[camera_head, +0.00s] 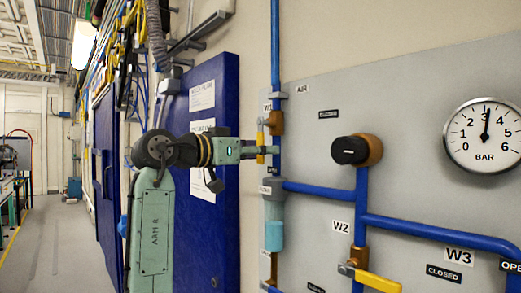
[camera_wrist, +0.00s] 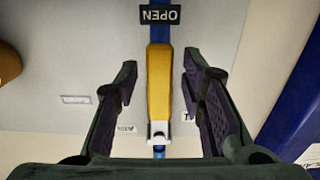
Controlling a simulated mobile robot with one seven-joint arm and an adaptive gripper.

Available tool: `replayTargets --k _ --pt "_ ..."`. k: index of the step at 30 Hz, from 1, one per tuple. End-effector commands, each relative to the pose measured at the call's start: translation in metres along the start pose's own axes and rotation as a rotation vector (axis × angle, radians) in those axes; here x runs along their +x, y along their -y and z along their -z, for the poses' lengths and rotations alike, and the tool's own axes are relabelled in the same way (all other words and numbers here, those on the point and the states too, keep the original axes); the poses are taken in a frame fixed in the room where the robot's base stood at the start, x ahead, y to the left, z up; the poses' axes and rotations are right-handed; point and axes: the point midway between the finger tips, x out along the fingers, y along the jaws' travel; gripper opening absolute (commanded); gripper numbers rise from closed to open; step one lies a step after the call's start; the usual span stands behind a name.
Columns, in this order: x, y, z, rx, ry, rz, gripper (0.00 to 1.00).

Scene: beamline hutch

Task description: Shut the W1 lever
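The W1 lever is a yellow handle (camera_head: 260,146) hanging upright along a blue pipe, beside a brown valve body (camera_head: 276,123). A partly hidden W label (camera_head: 267,107) is just above it. In the wrist view the yellow lever (camera_wrist: 159,85) runs lengthwise between my two fingers, with a silver end (camera_wrist: 158,132) near the palm. My gripper (camera_head: 268,150) is at the lever; it is open in the wrist view (camera_wrist: 158,80), with a gap on both sides of the lever. An upside-down OPEN sign (camera_wrist: 159,15) shows beyond the lever.
A black round knob (camera_head: 350,150) on a brown valve is to the right. The W2 lever (camera_head: 378,281) lies sideways below, with a CLOSED sign (camera_head: 443,273) near W3. A pressure gauge (camera_head: 485,136) is at the upper right. A blue door (camera_head: 215,85) stands behind my arm.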

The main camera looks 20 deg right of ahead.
Motion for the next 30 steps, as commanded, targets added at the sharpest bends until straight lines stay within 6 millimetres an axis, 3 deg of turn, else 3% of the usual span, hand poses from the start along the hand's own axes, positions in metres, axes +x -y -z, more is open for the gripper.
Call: replayTargets --k 16,30 --pt "-0.0003 0.0000 0.0003 0.000 0.000 0.000 0.00" --pt "-0.0004 0.0001 0.0004 0.000 0.000 0.001 0.00"
